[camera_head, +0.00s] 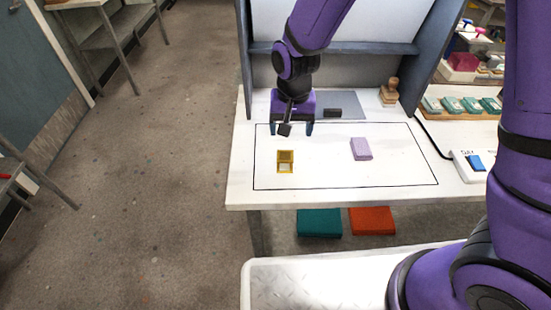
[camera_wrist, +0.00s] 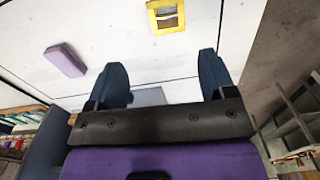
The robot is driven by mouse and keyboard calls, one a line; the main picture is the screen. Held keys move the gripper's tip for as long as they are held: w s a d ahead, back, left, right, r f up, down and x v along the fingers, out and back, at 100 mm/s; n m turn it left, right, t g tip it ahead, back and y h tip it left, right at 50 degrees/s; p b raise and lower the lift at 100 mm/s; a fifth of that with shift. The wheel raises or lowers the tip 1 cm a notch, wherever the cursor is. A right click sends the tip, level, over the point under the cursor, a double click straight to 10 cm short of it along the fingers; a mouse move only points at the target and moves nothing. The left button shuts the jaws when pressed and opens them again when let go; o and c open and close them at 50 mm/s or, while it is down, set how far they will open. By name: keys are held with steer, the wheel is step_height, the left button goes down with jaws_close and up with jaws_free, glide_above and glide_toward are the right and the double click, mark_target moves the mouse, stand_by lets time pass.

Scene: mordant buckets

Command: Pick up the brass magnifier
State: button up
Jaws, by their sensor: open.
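The brass magnifier (camera_head: 285,161) is a small yellow square frame, seemingly folding, with a pale opening. It lies on the white table inside a black outline, near its left side. It also shows at the top of the wrist view (camera_wrist: 166,16). My gripper (camera_head: 292,130) is above the back left part of the outline, behind the magnifier and apart from it. In the wrist view my gripper (camera_wrist: 166,75) has its two dark blue fingers wide apart with nothing between them. The magnifier lies beyond the fingertips.
A lilac block (camera_head: 361,149) lies right of the magnifier. A wooden stamp (camera_head: 389,92) and a dark block (camera_head: 332,112) sit at the back, before a grey upright panel. A white device with a blue button (camera_head: 475,162) stands at right. The outline's front middle is clear.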

mark_target(285, 156)
steer(key=shift+a+f, duration=0.2)
steer(key=shift+f, duration=0.2)
step_height(285, 156, down, 5)
steer(key=shift+s+f, duration=0.1)
steer(key=shift+f, duration=0.05)
steer(key=shift+s+a+f, duration=0.15)
steer(key=shift+f, duration=0.7)
steer(key=shift+s+a+f, duration=0.1)
steer(key=shift+s+f, duration=0.1)
steer(key=shift+f, duration=0.65)
steer(key=shift+s+a+f, duration=0.15)
steer(key=shift+f, duration=0.7)
steer(key=c, duration=1)
